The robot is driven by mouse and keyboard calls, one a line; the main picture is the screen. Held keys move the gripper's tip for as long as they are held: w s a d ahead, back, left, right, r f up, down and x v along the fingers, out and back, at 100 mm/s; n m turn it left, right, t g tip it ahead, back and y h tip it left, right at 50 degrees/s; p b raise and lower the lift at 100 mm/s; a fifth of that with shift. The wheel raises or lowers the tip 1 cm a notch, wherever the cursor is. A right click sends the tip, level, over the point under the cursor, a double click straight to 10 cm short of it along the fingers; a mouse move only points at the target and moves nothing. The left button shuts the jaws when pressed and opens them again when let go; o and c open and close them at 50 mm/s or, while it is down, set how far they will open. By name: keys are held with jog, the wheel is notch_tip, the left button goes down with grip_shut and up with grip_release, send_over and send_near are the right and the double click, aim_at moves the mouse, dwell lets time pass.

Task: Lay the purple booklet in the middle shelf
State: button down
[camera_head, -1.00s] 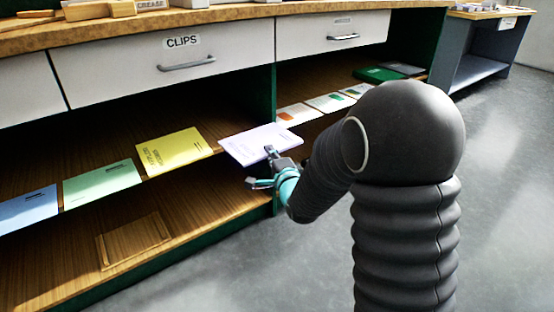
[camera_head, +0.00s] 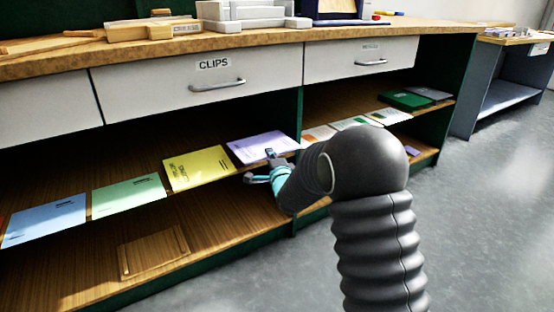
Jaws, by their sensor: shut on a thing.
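The purple booklet (camera_head: 262,147) lies nearly flat at the middle shelf (camera_head: 135,170), just right of the yellow booklet and left of the green upright divider. My gripper (camera_head: 270,160) is shut on its front edge, with teal and dark fingers showing. Most of the booklet is over the shelf board; I cannot tell whether its underside touches the board. My arm hides part of the area right of the gripper.
Yellow (camera_head: 196,167), green (camera_head: 128,194) and blue (camera_head: 45,220) booklets lie in a row to the left. A wooden board (camera_head: 153,252) lies on the bottom shelf. The CLIPS drawer (camera_head: 205,75) is shut above. More flat items lie right of the divider (camera_head: 297,130).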

jog(key=shift+w+a+f+b, duration=0.15)
jog(key=shift+w+f+b, duration=0.1)
jog(key=shift+f, duration=0.6)
jog(key=shift+w+a+f+b, duration=0.15)
jog(key=shift+w+f+b, duration=0.1)
jog(key=shift+f, duration=0.55)
jog(key=shift+w+a+f+b, duration=0.15)
jog(key=shift+f+b, duration=0.1)
jog(key=shift+f, duration=0.6)
jog(key=c, duration=1.2)
grip_release()
jog(key=v, duration=1.2)
